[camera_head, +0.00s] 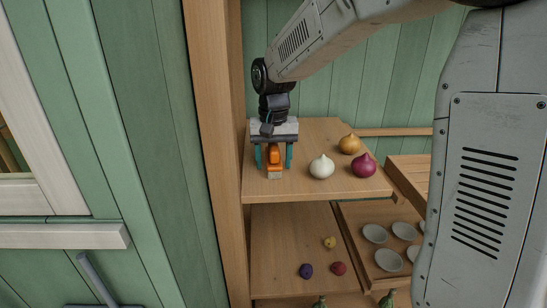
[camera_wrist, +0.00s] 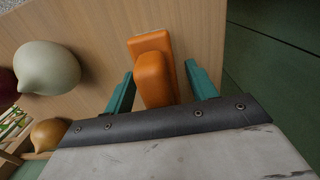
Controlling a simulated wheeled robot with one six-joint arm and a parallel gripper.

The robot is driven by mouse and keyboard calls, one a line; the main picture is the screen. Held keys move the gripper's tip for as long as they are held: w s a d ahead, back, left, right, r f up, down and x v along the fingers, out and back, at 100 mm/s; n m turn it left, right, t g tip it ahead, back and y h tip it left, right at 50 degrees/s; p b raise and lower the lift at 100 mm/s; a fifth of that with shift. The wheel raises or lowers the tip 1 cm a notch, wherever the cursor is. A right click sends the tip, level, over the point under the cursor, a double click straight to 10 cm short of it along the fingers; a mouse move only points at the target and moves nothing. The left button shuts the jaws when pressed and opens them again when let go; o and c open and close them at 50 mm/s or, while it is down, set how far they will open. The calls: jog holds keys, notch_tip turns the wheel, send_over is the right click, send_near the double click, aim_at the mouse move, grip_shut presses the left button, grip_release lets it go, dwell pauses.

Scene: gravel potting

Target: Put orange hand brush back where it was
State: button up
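The orange hand brush (camera_head: 274,158) is on the upper wooden shelf (camera_head: 330,190), near its left end. It also shows in the wrist view (camera_wrist: 154,75), between my two teal fingers. My gripper (camera_head: 274,162) reaches down over the brush with a finger on each side. The fingers are spread wider than the brush, with a visible gap at the right finger in the wrist view, so my gripper (camera_wrist: 160,70) is open around it. The brush appears to rest on the shelf board; its underside is hidden.
A white onion (camera_head: 321,167), a red onion (camera_head: 363,165) and a golden onion (camera_head: 349,144) sit right of the brush. A wooden upright (camera_head: 215,120) stands close on the left.

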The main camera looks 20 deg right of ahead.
aim_at(275, 145)
notch_tip(275, 145, up, 12)
jog(key=shift+r, duration=0.2)
jog(key=shift+s+r, duration=0.1)
jog(key=shift+s, duration=0.25)
jog(key=s+d+f+n, duration=0.1)
jog(key=s+f, duration=0.1)
jog(key=s, duration=0.7)
jog(key=s+d+f+n+t, duration=0.1)
jog(key=s+f, duration=0.2)
jog(key=s, duration=0.7)
jog(key=s+d+f+n, duration=0.1)
jog(key=s+f, duration=0.2)
jog(key=s, duration=0.7)
jog(key=shift+n, duration=0.3)
